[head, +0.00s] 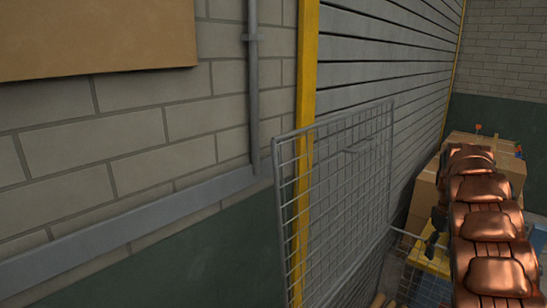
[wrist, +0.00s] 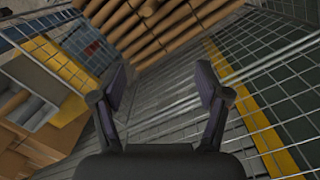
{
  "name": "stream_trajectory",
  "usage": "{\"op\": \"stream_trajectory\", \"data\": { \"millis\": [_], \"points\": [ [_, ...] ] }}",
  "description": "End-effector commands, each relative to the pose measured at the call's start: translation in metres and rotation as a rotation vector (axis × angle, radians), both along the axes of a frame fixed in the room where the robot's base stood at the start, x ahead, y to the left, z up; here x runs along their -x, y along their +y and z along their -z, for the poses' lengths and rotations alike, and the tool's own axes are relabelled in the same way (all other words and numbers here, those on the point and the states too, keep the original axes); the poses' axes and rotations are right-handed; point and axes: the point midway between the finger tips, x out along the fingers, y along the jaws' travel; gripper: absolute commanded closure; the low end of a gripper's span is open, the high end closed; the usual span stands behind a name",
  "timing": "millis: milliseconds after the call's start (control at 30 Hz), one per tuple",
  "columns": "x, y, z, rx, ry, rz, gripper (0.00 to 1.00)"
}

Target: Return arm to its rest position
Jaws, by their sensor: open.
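My gripper (wrist: 162,82) shows at the bottom of the wrist view. Its two dark fingers stand wide apart with nothing between them. Behind the gap is a grey slatted surface, with a bundle of round wooden poles (wrist: 150,28) beyond it at the top. The fingers do not appear to touch anything. In the head view I cannot make out the gripper clearly.
A wire mesh panel (head: 340,190) stands by the grey slatted wall (head: 375,70) and yellow post (head: 306,60). Cardboard boxes (head: 425,195) are at the right. A yellow-topped item (wrist: 72,70) lies left of my gripper. A brown board (head: 95,35) hangs upper left.

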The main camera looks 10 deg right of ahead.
Motion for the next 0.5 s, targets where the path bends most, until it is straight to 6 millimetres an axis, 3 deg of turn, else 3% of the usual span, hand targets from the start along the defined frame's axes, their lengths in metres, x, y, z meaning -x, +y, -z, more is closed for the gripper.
{"op": "stream_trajectory", "data": {
  "millis": [200,500],
  "points": [
    [0.014,0.053,-0.029,0.03,0.02,0.061,0.25],
    [0.048,0.129,-0.056,0.046,0.035,0.132,0.25]
  ]
}}
